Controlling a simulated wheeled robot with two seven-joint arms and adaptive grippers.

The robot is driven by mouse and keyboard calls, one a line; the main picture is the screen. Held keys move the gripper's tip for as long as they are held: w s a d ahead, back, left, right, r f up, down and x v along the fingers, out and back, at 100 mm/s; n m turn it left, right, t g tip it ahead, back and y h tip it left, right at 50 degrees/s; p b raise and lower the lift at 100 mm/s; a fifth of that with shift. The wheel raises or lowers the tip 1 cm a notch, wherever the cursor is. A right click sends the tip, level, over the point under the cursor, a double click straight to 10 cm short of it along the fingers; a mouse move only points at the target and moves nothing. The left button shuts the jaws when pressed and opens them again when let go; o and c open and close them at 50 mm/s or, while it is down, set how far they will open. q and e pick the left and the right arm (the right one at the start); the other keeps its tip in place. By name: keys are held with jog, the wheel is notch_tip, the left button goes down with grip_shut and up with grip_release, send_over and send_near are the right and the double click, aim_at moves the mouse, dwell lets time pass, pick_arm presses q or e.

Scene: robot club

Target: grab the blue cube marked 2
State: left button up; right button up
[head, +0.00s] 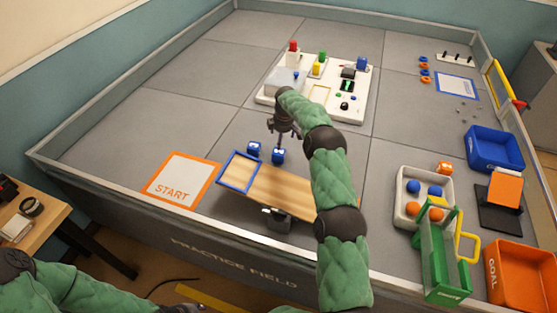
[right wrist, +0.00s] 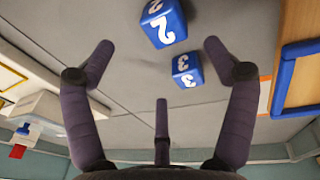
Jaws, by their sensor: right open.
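The blue cube marked 2 (right wrist: 163,23) lies at the top of the right wrist view, its white number showing. In the head view it is the right-hand, nearer cube (head: 278,156), just behind the ramp's blue-framed end. A second blue cube, marked 3 (right wrist: 187,70), lies close beside it and is the left one in the head view (head: 254,148). My right gripper (head: 283,135) is open and empty above and slightly behind the cubes; its spread fingers (right wrist: 158,62) show in the wrist view. My left arm shows only at the lower left; its gripper is not visible.
A wooden ramp with a blue-framed end (head: 240,170) stands just in front of the cubes. An orange-edged START mat (head: 182,180) lies to the left. A white board (head: 362,106) with several parts is behind the gripper. Grey floor at the left is clear.

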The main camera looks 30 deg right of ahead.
aim_at(279, 152)
jog(key=f, duration=0.1)
jog(key=f+b, duration=0.1)
jog(key=f, duration=0.1)
jog(key=w+f, duration=0.1)
jog(key=f, duration=0.1)
jog(key=shift+f+b, duration=0.25)
jog(key=shift+b, duration=0.15)
jog(key=f+b, duration=0.1)
jog(key=f, duration=0.2)
jog(key=f+b, duration=0.1)
jog(key=shift+w+a+f+b, duration=0.1)
jog(key=shift+a+f+b, duration=0.15)
jog(key=shift+f+b, duration=0.1)
jog(key=shift+w+f, duration=0.1)
jog(key=shift+f, duration=0.2)
jog(key=shift+r, duration=0.15)
jog(key=shift+c, duration=0.6)
jog(key=c, duration=1)
